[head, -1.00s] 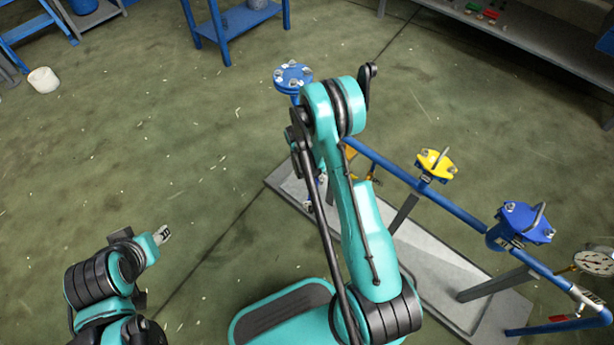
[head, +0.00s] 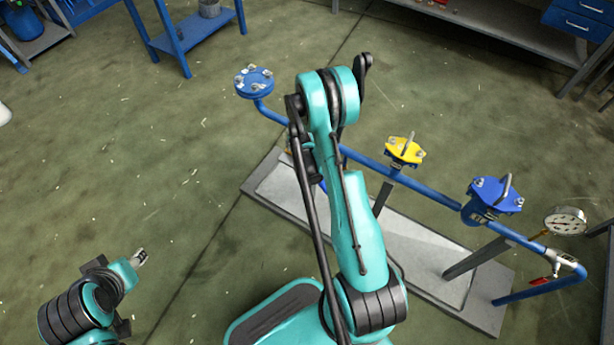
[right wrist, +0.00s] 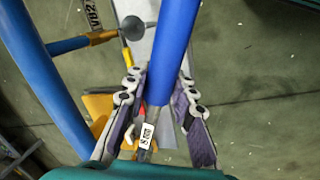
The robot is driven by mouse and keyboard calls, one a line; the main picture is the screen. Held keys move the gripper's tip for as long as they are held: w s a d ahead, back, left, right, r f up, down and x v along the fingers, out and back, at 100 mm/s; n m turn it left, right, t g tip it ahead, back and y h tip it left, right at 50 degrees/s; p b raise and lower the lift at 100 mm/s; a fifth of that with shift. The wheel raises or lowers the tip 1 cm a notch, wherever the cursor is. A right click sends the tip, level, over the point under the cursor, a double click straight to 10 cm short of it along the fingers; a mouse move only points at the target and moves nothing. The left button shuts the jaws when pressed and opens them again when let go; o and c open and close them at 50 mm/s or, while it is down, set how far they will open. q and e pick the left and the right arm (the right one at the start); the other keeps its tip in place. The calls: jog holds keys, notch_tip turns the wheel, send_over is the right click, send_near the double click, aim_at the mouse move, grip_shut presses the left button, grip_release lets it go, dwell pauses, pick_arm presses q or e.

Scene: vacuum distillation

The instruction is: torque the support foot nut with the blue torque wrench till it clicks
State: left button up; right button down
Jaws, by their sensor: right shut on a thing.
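My right gripper (right wrist: 157,100) is shut on the blue torque wrench (right wrist: 172,50) in the right wrist view. The wrench's blue handle runs up out of the picture between the two fingers, and its metal neck and a small white label lie below. In the head view my right arm bends down over the pipe stand and hides its own gripper and the wrench. My left gripper (head: 141,257) is at the lower left, over bare floor and away from the stand; its fingers are too small to read. I cannot make out the support foot nut in either view.
The blue pipe rig has a round flange (head: 254,82), a yellow valve (head: 404,152), a blue valve (head: 495,196) and a gauge (head: 565,220). It stands on a grey base plate (head: 412,258). A thick blue pipe (right wrist: 45,80) crosses the wrist view's left side.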

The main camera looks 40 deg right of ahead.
jog(key=shift+d+n, duration=0.3)
jog(key=shift+d, duration=0.15)
jog(key=shift+a, duration=0.15)
jog(key=shift+w+a+m, duration=0.1)
jog(key=shift+a+m, duration=0.9)
jog(key=shift+a, duration=0.45)
jog(key=shift+w+a+m+g, duration=0.25)
jog(key=shift+a+m, duration=0.3)
jog(key=shift+a, duration=0.2)
jog(key=shift+w+a+m+g, duration=0.2)
jog(key=shift+a+m, duration=0.35)
jog(key=shift+a, duration=0.2)
jog(key=shift+a, duration=0.1)
jog(key=shift+w+a+m, duration=0.35)
jog(key=shift+a+m, duration=0.2)
jog(key=shift+a, duration=0.1)
jog(key=shift+w+a+m, duration=0.3)
jog(key=shift+a+m, duration=0.25)
jog(key=shift+a, duration=0.05)
